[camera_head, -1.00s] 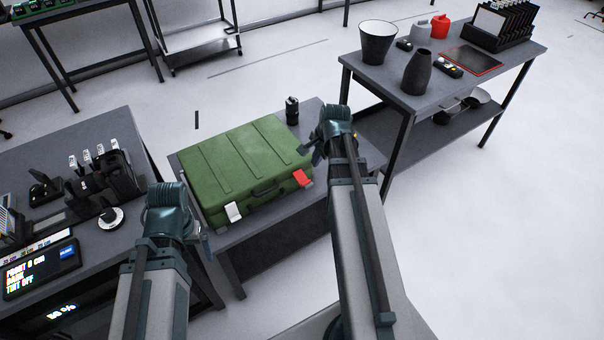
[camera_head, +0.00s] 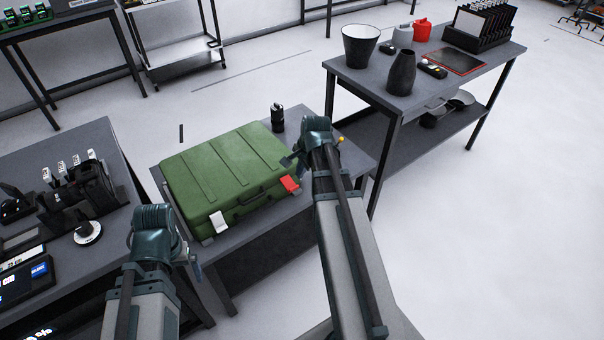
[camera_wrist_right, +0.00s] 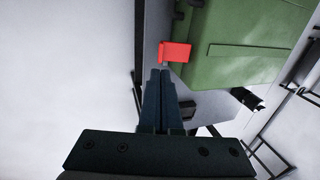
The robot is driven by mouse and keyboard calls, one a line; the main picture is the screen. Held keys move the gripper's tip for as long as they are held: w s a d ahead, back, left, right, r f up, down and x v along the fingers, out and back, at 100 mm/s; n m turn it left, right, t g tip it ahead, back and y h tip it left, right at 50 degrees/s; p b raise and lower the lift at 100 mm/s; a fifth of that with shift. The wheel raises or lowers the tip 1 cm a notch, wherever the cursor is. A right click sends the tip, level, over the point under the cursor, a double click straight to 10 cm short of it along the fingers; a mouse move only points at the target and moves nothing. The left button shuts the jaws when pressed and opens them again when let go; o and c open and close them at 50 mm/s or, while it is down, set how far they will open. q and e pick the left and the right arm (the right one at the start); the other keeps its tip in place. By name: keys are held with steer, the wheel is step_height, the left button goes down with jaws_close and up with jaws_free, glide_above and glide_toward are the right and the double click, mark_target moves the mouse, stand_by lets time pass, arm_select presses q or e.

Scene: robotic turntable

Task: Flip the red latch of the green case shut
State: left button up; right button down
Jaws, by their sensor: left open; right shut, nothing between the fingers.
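The green case (camera_head: 228,165) lies closed on a grey table. Its red latch (camera_head: 290,184) is at the right end of the front side and looks tilted outward. A white latch (camera_head: 218,222) is at the left end of that side. My right gripper (camera_head: 287,160) is above and beside the red latch, shut and empty. In the right wrist view, its fingertips (camera_wrist_right: 160,71) are just below the red latch (camera_wrist_right: 176,52); I cannot tell if they touch. My left gripper (camera_head: 196,268) is open, low in front of the case's left side, its fingers partly hidden by the arm.
A black cylinder (camera_head: 278,118) stands behind the case on its table. A table (camera_head: 352,75) at the right back holds vases, a rack and small items. A bench (camera_head: 100,255) with tools and a display is at the left. The floor at the right is clear.

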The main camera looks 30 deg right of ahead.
mark_target(295, 188)
steer(key=b+x, duration=0.7)
steer(key=x, duration=0.1)
steer(key=shift+w+f, duration=0.15)
steer(key=shift+f, duration=0.1)
